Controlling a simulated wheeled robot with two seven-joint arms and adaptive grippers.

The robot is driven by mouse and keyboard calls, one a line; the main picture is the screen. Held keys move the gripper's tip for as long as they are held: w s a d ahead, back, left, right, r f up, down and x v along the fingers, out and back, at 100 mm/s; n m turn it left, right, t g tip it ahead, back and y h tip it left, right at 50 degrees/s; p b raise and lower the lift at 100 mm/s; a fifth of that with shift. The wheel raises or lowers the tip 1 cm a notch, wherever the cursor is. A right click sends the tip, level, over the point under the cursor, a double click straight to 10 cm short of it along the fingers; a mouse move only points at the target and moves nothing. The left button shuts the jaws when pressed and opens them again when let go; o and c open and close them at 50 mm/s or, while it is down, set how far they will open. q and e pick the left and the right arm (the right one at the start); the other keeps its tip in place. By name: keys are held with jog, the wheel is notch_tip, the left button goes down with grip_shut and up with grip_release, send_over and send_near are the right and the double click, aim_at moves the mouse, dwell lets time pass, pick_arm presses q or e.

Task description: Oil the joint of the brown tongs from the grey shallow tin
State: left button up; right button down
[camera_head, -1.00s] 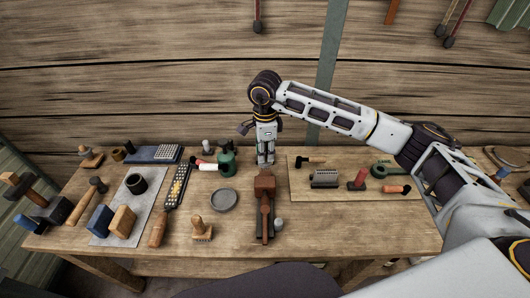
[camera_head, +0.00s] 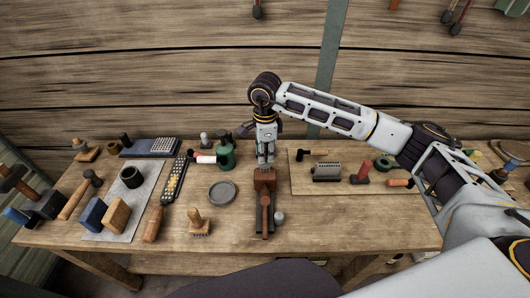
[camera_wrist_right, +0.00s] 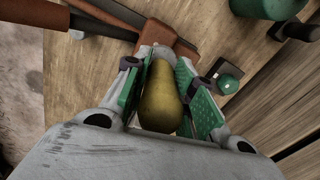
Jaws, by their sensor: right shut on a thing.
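The brown tongs (camera_head: 265,208) lie lengthwise on a dark stand at the middle front of the table, their broad end toward the back. My right gripper (camera_head: 265,166) points down at this broad end. In the right wrist view, my right gripper (camera_wrist_right: 160,85) is shut on an olive-yellow, pear-shaped handle (camera_wrist_right: 160,100). The handle's far end is close to the brown tongs (camera_wrist_right: 182,45); whether it touches them is hidden. The grey shallow tin (camera_head: 222,192) stands left of the tongs, apart from the gripper. My left gripper is not in view.
A green can (camera_head: 226,155) stands behind the tin. A stamp-like wooden tool (camera_head: 198,222) and a long rasp (camera_head: 175,182) are to the left. A light board (camera_head: 340,186) with several small tools lies to the right.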

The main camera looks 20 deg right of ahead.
jog(key=shift+f+b, duration=0.7)
jog(key=shift+f, duration=0.05)
dwell(1.2)
jog(key=shift+s, duration=0.2)
jog(key=shift+s+a+r, duration=0.1)
jog(key=shift+s+a, duration=0.1)
jog(key=shift+s, duration=0.3)
jog(key=shift+s+a+r, duration=0.1)
jog(key=shift+s+a, duration=0.05)
jog(key=shift+s, duration=0.3)
jog(key=shift+w+d+f+b, duration=0.15)
jog(key=shift+w+b, duration=0.15)
jog(key=shift+w, duration=0.3)
jog(key=shift+w+d+b, duration=0.15)
jog(key=shift+w+b, duration=0.15)
jog(key=shift+w, duration=0.25)
jog(key=shift+s, duration=0.1)
jog(key=shift+s+a+f, duration=0.1)
jog(key=shift+s+a, duration=0.05)
jog(key=shift+s, duration=0.45)
jog(key=shift+s+a+f, duration=0.1)
jog(key=shift+s+a, duration=0.05)
jog(key=shift+s, duration=0.4)
jog(key=shift+w+d+b, duration=0.1)
jog(key=shift+w+b, duration=0.15)
jog(key=shift+b, duration=0.1)
jog(key=shift+s, duration=0.2)
